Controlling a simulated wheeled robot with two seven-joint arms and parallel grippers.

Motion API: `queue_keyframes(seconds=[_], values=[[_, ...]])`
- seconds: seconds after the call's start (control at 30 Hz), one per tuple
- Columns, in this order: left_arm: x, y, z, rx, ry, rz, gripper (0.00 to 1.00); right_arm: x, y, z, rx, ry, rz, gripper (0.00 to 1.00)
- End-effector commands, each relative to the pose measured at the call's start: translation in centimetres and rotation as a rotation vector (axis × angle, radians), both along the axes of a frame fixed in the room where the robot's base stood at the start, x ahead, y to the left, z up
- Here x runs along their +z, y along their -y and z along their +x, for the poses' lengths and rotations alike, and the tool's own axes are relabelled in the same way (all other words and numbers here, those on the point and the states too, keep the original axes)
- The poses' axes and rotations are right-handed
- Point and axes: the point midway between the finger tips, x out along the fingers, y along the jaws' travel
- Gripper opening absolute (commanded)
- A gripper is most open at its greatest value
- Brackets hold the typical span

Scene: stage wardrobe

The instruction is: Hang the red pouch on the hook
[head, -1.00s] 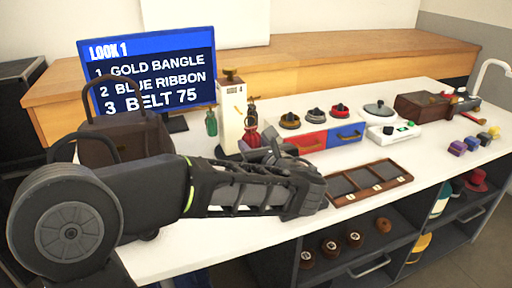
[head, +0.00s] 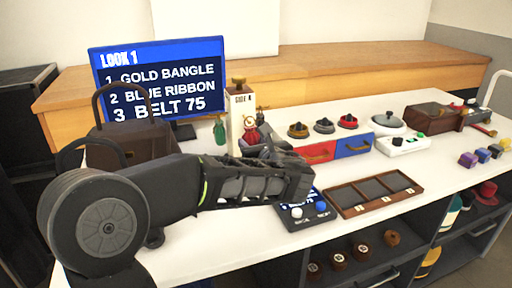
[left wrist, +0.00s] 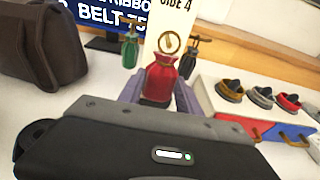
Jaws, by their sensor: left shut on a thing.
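The red pouch (head: 250,134) has a ring-like loop at its top. It is upright between the fingers of my left gripper (head: 262,143), which is shut on it. In the left wrist view the red pouch (left wrist: 161,82) sits between the two grey fingers (left wrist: 158,92), in front of the white post. My right gripper is out of view.
A brown bag (head: 125,145) stands left of the post. A screen (head: 158,78) is behind.

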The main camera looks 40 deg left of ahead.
Motion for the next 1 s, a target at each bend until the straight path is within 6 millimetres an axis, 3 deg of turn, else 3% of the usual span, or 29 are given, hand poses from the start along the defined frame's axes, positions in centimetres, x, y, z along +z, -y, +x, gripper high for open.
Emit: queue_keyframes(seconds=[0.4,1.0], values=[[-0.9,-1.6,1.1,0.0,0.0,0.001,0.0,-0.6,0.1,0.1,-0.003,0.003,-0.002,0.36],[-1.0,-1.7,1.2,-0.001,0.0,0.001,0.0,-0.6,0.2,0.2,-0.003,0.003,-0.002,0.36]])
